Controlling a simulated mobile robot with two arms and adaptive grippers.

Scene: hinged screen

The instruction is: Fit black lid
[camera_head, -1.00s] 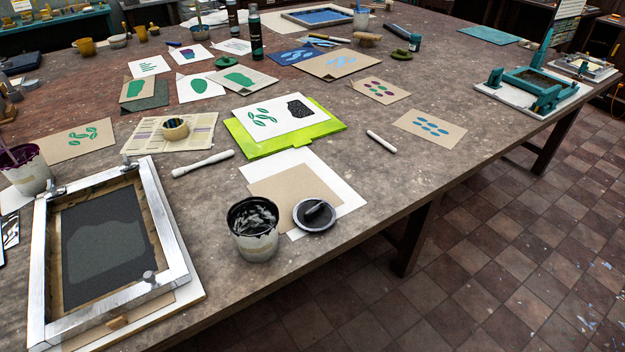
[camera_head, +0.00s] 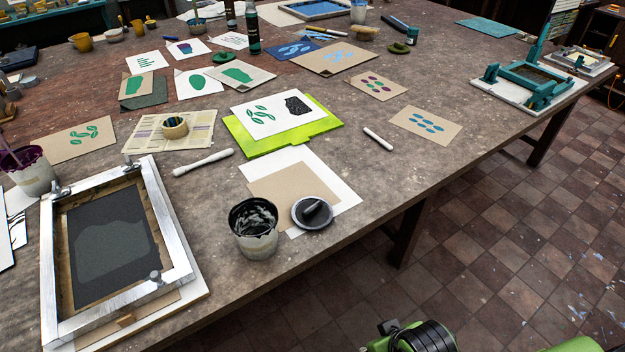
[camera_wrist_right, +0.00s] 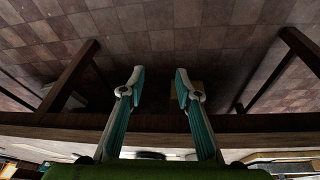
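In the head view the black lid (camera_head: 312,212) lies face up on white and brown paper near the table's front edge, with a dark knob or handle on its middle. The pot of black ink (camera_head: 254,228) stands open just left of it, its rim and inside smeared black. My right gripper (camera_wrist_right: 158,82) shows in the right wrist view, its two fingers apart with nothing between them, over the floor by the table's edge. In the head view only green and black parts of my arm show at the bottom right. My left gripper is not in view.
A hinged screen frame (camera_head: 115,245) lies at the left front. A white rod (camera_head: 203,162) lies behind the pot, and a lime-green board (camera_head: 284,138) with a print lies further back.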

